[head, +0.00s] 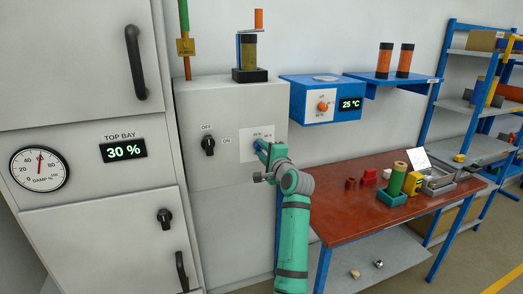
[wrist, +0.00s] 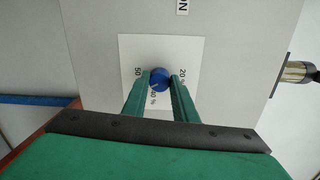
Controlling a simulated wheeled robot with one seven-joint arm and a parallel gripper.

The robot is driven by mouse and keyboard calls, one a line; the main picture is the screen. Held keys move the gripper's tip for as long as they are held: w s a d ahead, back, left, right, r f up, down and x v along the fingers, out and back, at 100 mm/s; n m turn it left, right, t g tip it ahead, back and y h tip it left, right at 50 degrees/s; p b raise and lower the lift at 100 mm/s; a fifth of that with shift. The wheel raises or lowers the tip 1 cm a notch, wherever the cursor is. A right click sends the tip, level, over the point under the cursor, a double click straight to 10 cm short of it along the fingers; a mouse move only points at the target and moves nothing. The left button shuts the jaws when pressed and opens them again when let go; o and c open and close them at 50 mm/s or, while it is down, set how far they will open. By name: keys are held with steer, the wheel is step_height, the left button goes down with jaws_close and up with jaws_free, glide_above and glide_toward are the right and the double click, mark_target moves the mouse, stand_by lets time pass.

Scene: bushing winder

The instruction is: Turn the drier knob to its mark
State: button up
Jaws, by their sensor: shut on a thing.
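The blue drier knob (wrist: 160,77) sits on a white dial plate (wrist: 133,47) on the front of the grey cabinet (head: 225,103). In the wrist view, printed percent marks stand around it, with 20 % to the right, what looks like 50 to the left and 40 % below. A faint pale line on the knob seems to point towards the 40 % mark. My gripper (head: 261,148) reaches the plate (head: 248,150) in the head view. Its two green fingers (wrist: 161,82) are shut on the knob, one on each side. The fingers and arm mostly hide the knob in the head view.
A black OFF/ON switch (head: 208,145) is left of the plate. A display (head: 125,150) reads 30 % beside a damp gauge (head: 39,168). A blue box (head: 312,101) with an orange knob is at right. A red-brown table (head: 345,205) with several parts stands right of my arm.

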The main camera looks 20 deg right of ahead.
steer(key=n, duration=0.4)
steer(key=shift+f, duration=0.15)
steer(key=n, duration=0.8)
steer(key=shift+h, duration=0.3)
steer(key=n, duration=0.3)
steer(key=shift+n, duration=0.4)
steer(key=n, duration=0.6)
steer(key=shift+d+f+n+h, duration=0.1)
steer(key=shift+n+h, duration=0.2)
steer(key=shift+n, duration=3.4)
